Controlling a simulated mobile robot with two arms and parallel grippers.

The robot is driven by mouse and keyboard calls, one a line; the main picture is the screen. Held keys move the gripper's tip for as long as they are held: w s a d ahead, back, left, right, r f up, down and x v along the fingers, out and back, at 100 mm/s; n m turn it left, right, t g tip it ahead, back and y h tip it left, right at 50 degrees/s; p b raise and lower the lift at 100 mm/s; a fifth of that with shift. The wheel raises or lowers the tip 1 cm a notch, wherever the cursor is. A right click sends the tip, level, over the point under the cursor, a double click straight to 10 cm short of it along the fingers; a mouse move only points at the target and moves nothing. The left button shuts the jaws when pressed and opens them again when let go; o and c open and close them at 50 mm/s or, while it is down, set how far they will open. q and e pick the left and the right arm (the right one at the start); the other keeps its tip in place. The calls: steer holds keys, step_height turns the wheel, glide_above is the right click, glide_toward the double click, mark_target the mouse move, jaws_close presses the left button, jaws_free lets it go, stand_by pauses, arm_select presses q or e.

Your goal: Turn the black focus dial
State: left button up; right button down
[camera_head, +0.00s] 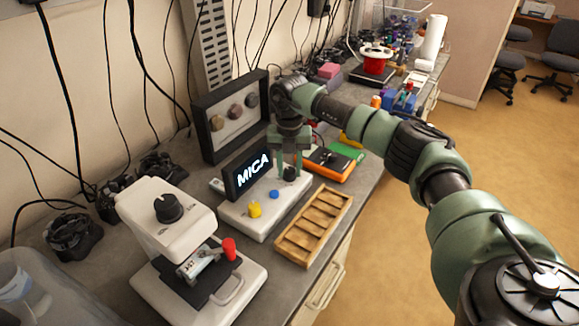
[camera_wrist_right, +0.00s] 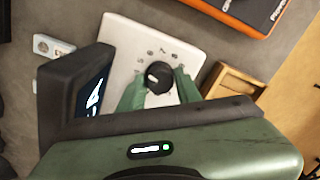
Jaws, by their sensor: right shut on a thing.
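A white console (camera_head: 235,222) carries a tilted display reading "MICA" (camera_head: 250,172), a yellow knob (camera_head: 255,209), a blue button (camera_head: 274,194) and a small black dial (camera_head: 290,174). In the right wrist view, this black dial (camera_wrist_right: 158,76) has a white mark and printed numbers around it. My right gripper (camera_head: 289,168) reaches down over the console, with its green fingers (camera_wrist_right: 160,84) on either side of the dial and shut on it. A larger black knob (camera_head: 168,208) sits on top of a white microscope-like device (camera_head: 150,235) at the front left. My left gripper is out of view.
A wooden compartment tray (camera_head: 314,225) lies right of the console. An orange-edged device (camera_head: 332,164) lies behind it. A black display frame (camera_head: 232,117) stands behind the console. A red knob (camera_head: 229,247) sticks up from the microscope-like device.

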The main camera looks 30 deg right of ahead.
mark_target(290, 169)
steer(key=shift+w+r, duration=0.1)
stand_by(0.4)
steer(key=c, duration=1)
jaws_free()
step_height(290, 169, up, 8)
steer(key=shift+f+b, duration=0.15)
steer(key=shift+b, duration=0.85)
